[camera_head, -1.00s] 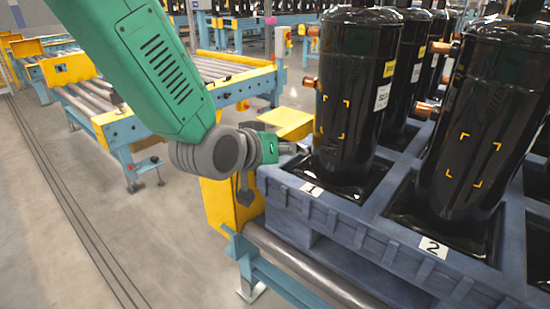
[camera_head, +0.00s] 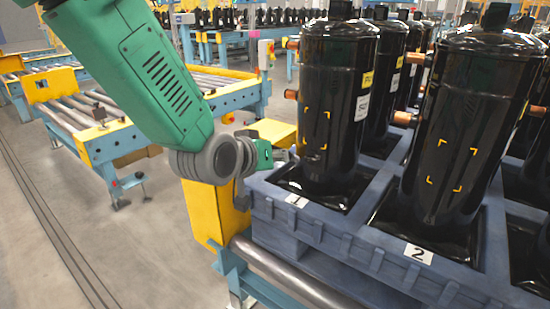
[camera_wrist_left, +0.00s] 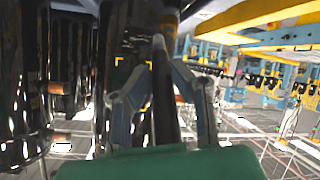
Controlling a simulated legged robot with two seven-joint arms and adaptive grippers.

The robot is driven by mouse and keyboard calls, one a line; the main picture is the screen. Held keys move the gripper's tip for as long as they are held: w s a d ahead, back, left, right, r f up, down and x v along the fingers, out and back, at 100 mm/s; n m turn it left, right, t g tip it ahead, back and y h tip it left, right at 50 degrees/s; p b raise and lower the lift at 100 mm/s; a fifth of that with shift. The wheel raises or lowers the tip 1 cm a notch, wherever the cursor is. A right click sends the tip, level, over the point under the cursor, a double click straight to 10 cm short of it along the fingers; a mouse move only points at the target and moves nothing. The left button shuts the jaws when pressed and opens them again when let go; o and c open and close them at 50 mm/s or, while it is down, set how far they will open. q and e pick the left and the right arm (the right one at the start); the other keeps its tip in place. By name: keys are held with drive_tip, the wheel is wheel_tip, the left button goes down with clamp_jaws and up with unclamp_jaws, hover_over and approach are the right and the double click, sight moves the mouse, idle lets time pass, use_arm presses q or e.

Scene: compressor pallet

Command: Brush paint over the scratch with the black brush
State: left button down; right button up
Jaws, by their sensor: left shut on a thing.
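My left gripper (camera_wrist_left: 160,95) is shut on the black brush (camera_wrist_left: 164,105), which has a pale tip and points away in the left wrist view. In the head view, the left gripper (camera_head: 273,156) is beside the front compressor (camera_head: 335,85) at label 1, with the fingers and brush hard to make out. Yellow corner marks (camera_head: 316,113) frame a patch on this dark, glossy compressor. They also show behind the brush in the left wrist view (camera_wrist_left: 120,61). I cannot make out the scratch or whether the brush touches the surface. My right gripper is not in view.
A second compressor (camera_head: 470,110) with yellow corner marks stands at label 2. Both sit in a blue-grey pallet (camera_head: 345,238) with raised walls. More compressors stand behind. Copper stubs (camera_head: 291,94) stick out on the left. A roller conveyor (camera_head: 205,85) stands behind my arm.

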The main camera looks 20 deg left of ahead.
use_arm(q)
drive_tip(key=shift+w+d+p, duration=0.15)
drive_tip(key=shift+w+d, duration=0.05)
drive_tip(key=shift+w, duration=0.3)
drive_tip(key=shift+w+d+p, duration=0.15)
drive_tip(key=shift+w+d, duration=0.05)
drive_tip(key=shift+w, duration=0.25)
drive_tip(key=shift+s+d, duration=0.1)
drive_tip(key=shift+s+d+p, duration=1.1)
drive_tip(key=shift+d+p, duration=0.2)
drive_tip(key=shift+d, duration=1.55)
drive_tip(key=shift+w+a+p, duration=0.15)
drive_tip(key=shift+w+a, duration=0.2)
drive_tip(key=shift+a, duration=0.65)
drive_tip(key=shift+w+a+p, duration=0.15)
drive_tip(key=shift+w+a, duration=0.15)
drive_tip(key=shift+a, duration=0.65)
drive_tip(key=shift+w+a+p, duration=0.15)
drive_tip(key=shift+w+a, duration=0.2)
drive_tip(key=shift+a, duration=0.65)
drive_tip(key=shift+r+p, duration=0.6)
drive_tip(key=shift+p, duration=0.05)
drive_tip(key=s+d+p, duration=0.2)
drive_tip(key=d, duration=0.4)
drive_tip(key=shift+a+f, duration=0.1)
drive_tip(key=shift+a, duration=0.05)
